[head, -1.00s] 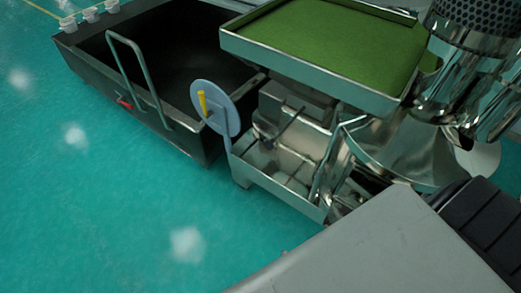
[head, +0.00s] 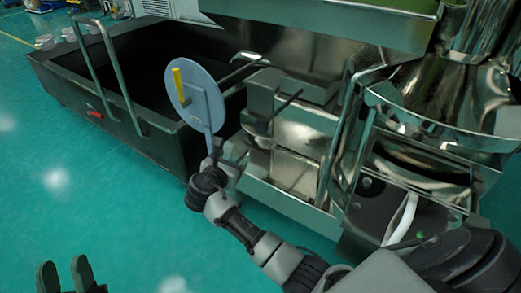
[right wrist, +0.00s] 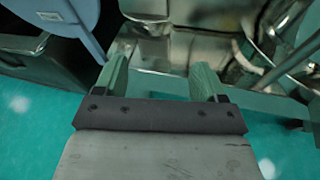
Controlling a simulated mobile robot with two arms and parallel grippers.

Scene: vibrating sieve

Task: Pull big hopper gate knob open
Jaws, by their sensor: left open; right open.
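The steel sieve machine fills the right of the head view, with its big hopper (head: 345,20) at the top. Thin rods (head: 287,105) stick out from the housing below the hopper; I cannot tell which, if any, is the gate knob. My right gripper (head: 216,152) is beside the grey disc with a yellow handle (head: 178,88), left of the housing. In the right wrist view its fingers (right wrist: 160,75) are apart with nothing between them, facing the steel housing. My left gripper (head: 64,276) is open and empty over the floor at bottom left.
A dark open cart (head: 150,140) with a tall grey handle (head: 78,75) and a red latch stands on the left. The disc's edge (right wrist: 70,22) is close by the right gripper's left finger. The green floor at lower left is clear.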

